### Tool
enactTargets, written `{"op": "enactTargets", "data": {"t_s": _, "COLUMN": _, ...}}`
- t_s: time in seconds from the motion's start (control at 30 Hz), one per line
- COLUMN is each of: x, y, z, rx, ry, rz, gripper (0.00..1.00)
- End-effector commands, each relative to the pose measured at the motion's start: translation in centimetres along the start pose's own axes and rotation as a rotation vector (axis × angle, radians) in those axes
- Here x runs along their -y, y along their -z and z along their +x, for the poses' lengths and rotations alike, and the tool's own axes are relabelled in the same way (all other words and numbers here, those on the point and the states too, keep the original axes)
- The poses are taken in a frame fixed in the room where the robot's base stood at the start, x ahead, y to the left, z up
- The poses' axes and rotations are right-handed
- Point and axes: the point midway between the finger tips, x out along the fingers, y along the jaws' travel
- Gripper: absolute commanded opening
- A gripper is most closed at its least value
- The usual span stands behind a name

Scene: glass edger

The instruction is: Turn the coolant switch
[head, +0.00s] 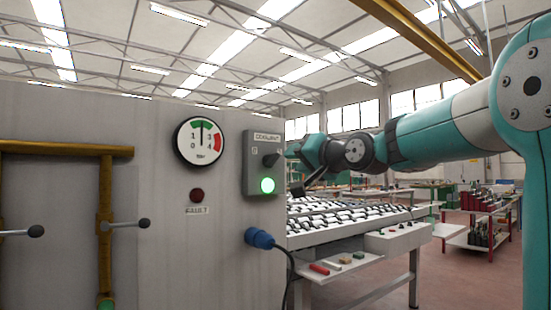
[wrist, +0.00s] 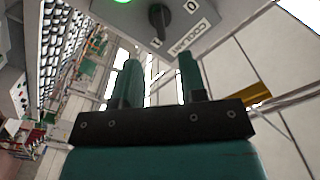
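The grey coolant switch box (head: 254,172) is on the right end of the machine's front panel, labelled COOLANT. Its black knob (head: 271,159) sits above a lit green lamp (head: 267,185). In the wrist view the knob (wrist: 157,20) is at the top, with one end towards the "1" mark and the "0" mark off to the right. My gripper shows in the wrist view (wrist: 159,72) with two fingers apart and nothing between them. The knob is beyond the fingertips, apart from them. In the head view my wrist is right of the box; the fingers are not clear there.
A pressure gauge (head: 201,141) and a dark red FAULT lamp (head: 197,195) are left of the box. A blue plug (head: 260,238) with a cable sticks out below it. Yellow pipes (head: 105,200) with lever handles are at left. A roller conveyor table (head: 350,222) stands behind, right.

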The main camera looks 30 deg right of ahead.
Motion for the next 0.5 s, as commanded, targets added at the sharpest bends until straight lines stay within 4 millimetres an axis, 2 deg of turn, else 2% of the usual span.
{"op": "enactTargets", "data": {"t_s": 0.03, "x": 0.3, "y": -0.1, "z": 1.3, "rx": 0.006, "ry": 0.004, "rz": 0.001, "gripper": 0.38}}
{"op": "enactTargets", "data": {"t_s": 0.2, "x": 0.1, "y": 0.0, "z": 5.0, "rx": 0.004, "ry": 0.001, "rz": 0.001, "gripper": 0.38}}
{"op": "enactTargets", "data": {"t_s": 0.33, "x": 0.2, "y": 0.0, "z": 7.2, "rx": 0.003, "ry": 0.002, "rz": 0.000, "gripper": 0.38}}
{"op": "enactTargets", "data": {"t_s": 0.5, "x": 0.1, "y": 0.0, "z": 8.9, "rx": 0.002, "ry": 0.001, "rz": 0.000, "gripper": 0.38}}
